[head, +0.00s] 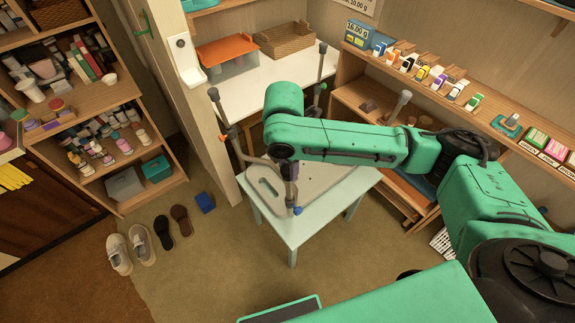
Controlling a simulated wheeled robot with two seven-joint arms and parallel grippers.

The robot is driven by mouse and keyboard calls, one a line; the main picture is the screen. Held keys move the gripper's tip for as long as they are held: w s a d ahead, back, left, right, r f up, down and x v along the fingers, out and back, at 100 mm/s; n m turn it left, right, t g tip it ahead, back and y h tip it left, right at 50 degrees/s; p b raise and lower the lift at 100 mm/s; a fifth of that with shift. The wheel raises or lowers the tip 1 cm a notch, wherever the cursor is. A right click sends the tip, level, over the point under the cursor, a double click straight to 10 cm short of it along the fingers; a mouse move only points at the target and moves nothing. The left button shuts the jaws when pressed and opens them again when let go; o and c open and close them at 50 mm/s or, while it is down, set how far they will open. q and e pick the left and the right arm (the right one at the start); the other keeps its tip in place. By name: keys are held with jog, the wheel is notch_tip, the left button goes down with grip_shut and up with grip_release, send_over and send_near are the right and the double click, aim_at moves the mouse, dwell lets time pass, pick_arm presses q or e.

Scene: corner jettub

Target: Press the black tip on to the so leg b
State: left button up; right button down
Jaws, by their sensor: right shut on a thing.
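An upturned grey stool seat (318,178) lies on a small pale table, with its legs pointing up. My right gripper (287,163) points down at this leg's top, shut on a small dark piece, the black tip (289,171). The gripper hides most of it, and I cannot tell whether it is seated on the leg. My left gripper is not in view.
The pale table (285,236) stands on open floor. A white counter (262,88) with an orange-lidded box is behind it. A shelf (480,110) with small goods runs along the right. Shoes (140,243) and a blue block (204,202) lie on the floor at left.

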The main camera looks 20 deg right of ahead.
aim_at(286, 174)
jog(key=shift+f, duration=0.45)
jog(key=shift+c, duration=1.7)
grip_release()
jog(key=shift+w, duration=0.1)
jog(key=shift+r, duration=0.1)
notch_tip(286, 174, up, 14)
jog(key=s, duration=0.1)
jog(key=shift+s+a+r+b, duration=0.15)
jog(key=shift+s+a+b, duration=0.05)
jog(key=shift+a+b, duration=0.25)
